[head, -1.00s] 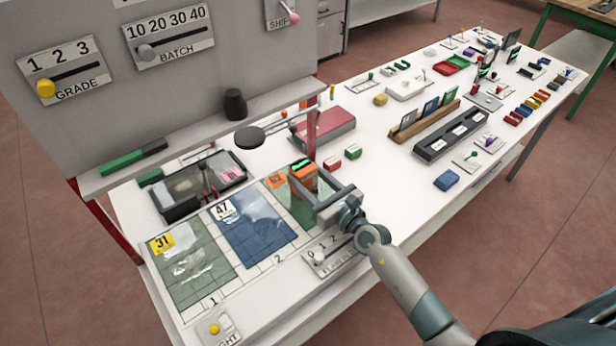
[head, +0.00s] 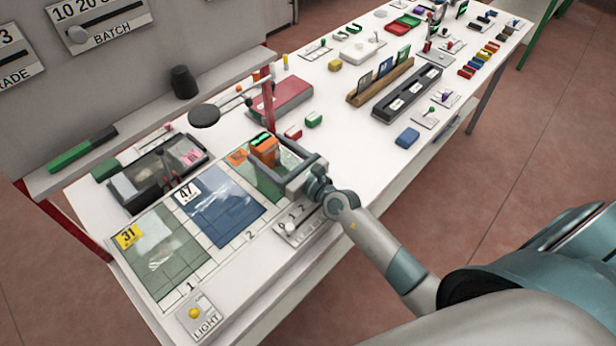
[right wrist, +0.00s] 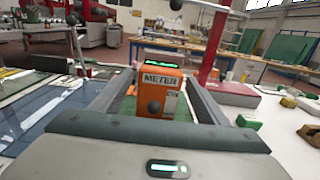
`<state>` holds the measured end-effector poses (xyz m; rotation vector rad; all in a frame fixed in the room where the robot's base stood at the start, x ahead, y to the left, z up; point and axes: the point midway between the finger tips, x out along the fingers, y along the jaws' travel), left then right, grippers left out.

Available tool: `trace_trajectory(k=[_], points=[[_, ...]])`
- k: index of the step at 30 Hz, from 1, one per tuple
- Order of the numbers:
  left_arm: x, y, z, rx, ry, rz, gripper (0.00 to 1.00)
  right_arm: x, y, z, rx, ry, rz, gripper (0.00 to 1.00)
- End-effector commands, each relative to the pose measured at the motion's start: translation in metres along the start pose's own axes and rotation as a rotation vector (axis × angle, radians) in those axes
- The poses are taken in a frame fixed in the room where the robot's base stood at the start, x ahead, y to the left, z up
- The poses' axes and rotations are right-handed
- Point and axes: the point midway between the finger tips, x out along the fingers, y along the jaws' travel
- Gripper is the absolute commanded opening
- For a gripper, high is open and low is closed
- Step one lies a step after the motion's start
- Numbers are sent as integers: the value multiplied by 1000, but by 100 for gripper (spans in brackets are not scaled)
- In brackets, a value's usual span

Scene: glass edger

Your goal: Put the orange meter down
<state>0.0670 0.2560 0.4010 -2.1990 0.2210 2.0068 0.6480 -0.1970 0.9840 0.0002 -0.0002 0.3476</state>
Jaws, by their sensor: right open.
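The orange meter (head: 264,150) stands upright over the third, green glass sheet (head: 272,184) in the head view. In the right wrist view the orange meter (right wrist: 160,88) shows its METER label, a dark round knob and a lit green display on top. My right gripper (head: 270,150) is open, with one finger on each side of the meter; in the right wrist view its fingers (right wrist: 150,95) stand apart with gaps beside the meter. The meter's base is partly hidden by the gripper, so its contact with the glass cannot be fully seen. My left gripper is not in view.
A blue glass sheet (head: 222,208) tagged 47 and a green one (head: 160,258) tagged 31 lie to the left. A red post (head: 269,108) and a black disc (head: 204,116) stand close behind the meter. Small red and green blocks (head: 314,119) lie to its right.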

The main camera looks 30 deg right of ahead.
Motion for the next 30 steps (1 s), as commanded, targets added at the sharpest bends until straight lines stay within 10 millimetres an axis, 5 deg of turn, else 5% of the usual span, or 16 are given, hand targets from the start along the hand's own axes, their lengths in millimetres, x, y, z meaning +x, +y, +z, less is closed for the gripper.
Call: trace_trajectory(k=[21, 30], points=[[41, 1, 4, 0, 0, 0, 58, -126, 4, 5, 0, 2, 1, 68], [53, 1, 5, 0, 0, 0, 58, -163, 3, 8, -1, 1, 0, 68]])
